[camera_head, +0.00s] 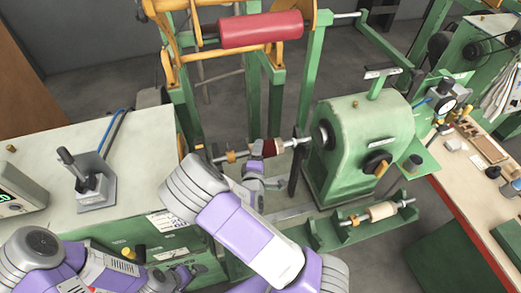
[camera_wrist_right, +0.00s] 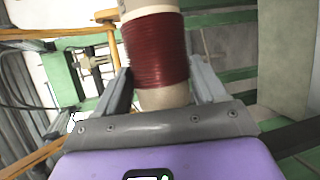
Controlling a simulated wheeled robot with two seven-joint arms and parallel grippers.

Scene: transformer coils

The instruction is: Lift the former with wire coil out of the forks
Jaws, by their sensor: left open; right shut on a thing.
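The former with its dark red wire coil (camera_head: 264,148) lies roughly level on the shaft line left of the green winding machine. In the right wrist view the red coil (camera_wrist_right: 156,48) and the beige former (camera_wrist_right: 165,97) fill the space between the fingers of my right gripper (camera_wrist_right: 160,78), which is shut on them. In the head view my right arm partly covers that gripper. The forks cannot be made out clearly behind my arm, so I cannot tell whether the former touches them. My left gripper (camera_head: 186,273) is open and empty at the bottom, beside the bench front.
The green winding machine (camera_head: 362,140) stands right of the coil. A bare beige former (camera_head: 383,210) lies on a green rack below it. A large red spool (camera_head: 262,30) hangs behind. A bench (camera_head: 130,150) stands left and a tool table (camera_head: 465,185) right.

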